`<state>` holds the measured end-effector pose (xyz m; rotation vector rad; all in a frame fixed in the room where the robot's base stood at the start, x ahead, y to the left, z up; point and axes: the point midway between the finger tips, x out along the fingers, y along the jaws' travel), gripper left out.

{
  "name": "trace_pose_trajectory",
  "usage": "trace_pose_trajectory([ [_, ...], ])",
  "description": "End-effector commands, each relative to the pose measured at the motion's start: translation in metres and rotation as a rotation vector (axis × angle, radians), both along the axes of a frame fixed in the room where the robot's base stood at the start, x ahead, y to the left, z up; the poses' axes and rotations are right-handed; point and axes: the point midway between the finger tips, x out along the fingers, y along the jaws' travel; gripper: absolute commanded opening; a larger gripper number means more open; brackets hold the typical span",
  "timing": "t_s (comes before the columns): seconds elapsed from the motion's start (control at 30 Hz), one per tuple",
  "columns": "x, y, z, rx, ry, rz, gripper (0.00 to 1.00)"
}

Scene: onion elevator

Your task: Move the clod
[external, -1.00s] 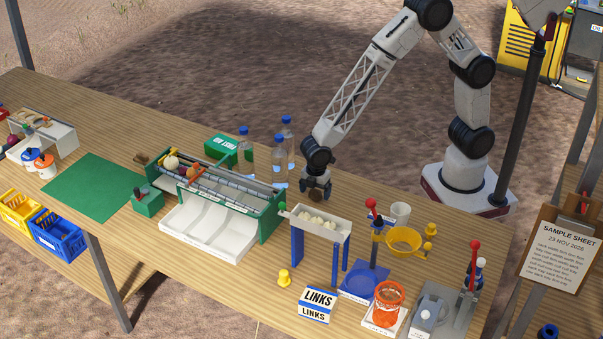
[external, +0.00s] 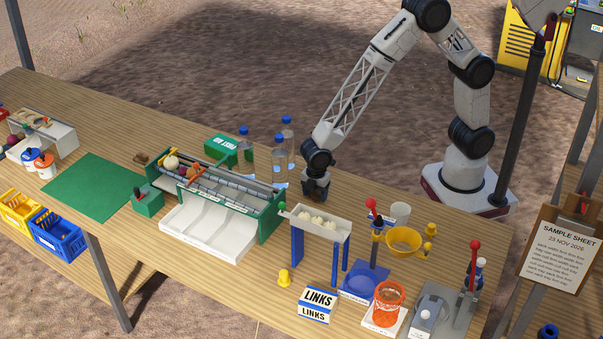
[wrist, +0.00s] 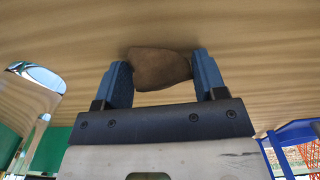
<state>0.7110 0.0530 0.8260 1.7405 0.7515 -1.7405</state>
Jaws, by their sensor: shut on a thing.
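The clod (wrist: 160,68) is a brown, rounded lump. In the wrist view it sits between the two blue fingertips of my gripper (wrist: 162,78), which is shut on it. The table's wood grain shows behind it. In the external view my gripper (external: 316,188) points down over the table, behind the white trough on blue legs. I cannot make out the clod there, and cannot tell how far it is above the table.
The white trough (external: 326,229) with pale pieces stands just in front. The green roller machine (external: 268,222) is to the left, with clear bottles (external: 280,163) between it and my gripper. A white cup (external: 400,213) and yellow bowl (external: 404,241) stand to the right.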

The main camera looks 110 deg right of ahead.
Motion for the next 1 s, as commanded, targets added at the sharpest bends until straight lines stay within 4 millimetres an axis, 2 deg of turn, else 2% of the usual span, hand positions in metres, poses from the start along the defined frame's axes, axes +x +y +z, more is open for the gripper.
trace_pose_trajectory([
  [0.37,-0.010,0.010,0.000,0.000,0.000,0.001,0.37],
  [1.0,-0.046,0.047,0.000,0.000,0.000,0.001,0.37],
])
